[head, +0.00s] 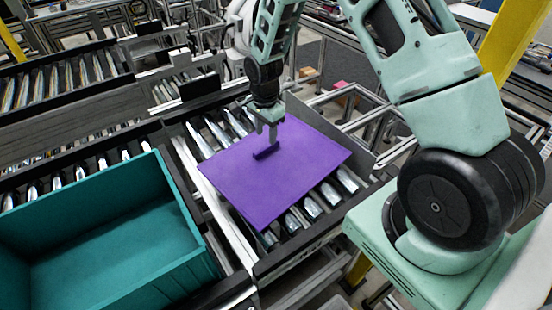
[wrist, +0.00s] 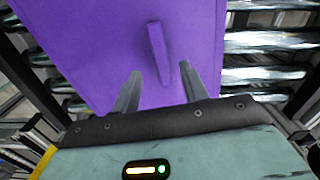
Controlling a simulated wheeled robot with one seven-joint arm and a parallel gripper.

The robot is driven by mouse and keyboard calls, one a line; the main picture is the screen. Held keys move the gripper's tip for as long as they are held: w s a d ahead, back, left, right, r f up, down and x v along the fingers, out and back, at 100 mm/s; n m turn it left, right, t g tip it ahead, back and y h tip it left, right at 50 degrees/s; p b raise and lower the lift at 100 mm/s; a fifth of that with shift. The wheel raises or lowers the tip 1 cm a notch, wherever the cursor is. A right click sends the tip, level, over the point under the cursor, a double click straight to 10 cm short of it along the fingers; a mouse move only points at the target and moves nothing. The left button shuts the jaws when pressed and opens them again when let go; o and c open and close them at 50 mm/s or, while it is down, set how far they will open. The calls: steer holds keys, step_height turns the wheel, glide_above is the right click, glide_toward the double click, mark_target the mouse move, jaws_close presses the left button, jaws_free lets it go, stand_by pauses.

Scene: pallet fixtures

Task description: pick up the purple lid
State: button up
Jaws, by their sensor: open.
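The purple lid (head: 300,165) is a flat panel lying on the roller conveyor in the head view. A raised purple handle (head: 266,152) stands up from its top. The lid also fills the upper left of the wrist view (wrist: 90,40), with the handle (wrist: 158,52) ahead of the fingers. My gripper (head: 268,138) is above the lid, close to the handle. In the wrist view, my gripper (wrist: 158,82) is open, its two fingers apart and nothing between the tips. Whether the fingers touch the handle cannot be told.
A teal open bin (head: 100,250) stands to the left, empty as far as visible. Metal rollers (head: 310,207) show beyond the lid's edges, between dark conveyor rails. Further conveyors (head: 60,82) and metal frames fill the back. A yellow post (head: 510,40) rises at the right.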

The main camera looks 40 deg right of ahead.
mark_target(266, 146)
steer(key=shift+w+f+p, duration=0.1)
steer(key=shift+f+p, duration=1.15)
steer(key=shift+f, duration=1.2)
jaws_close()
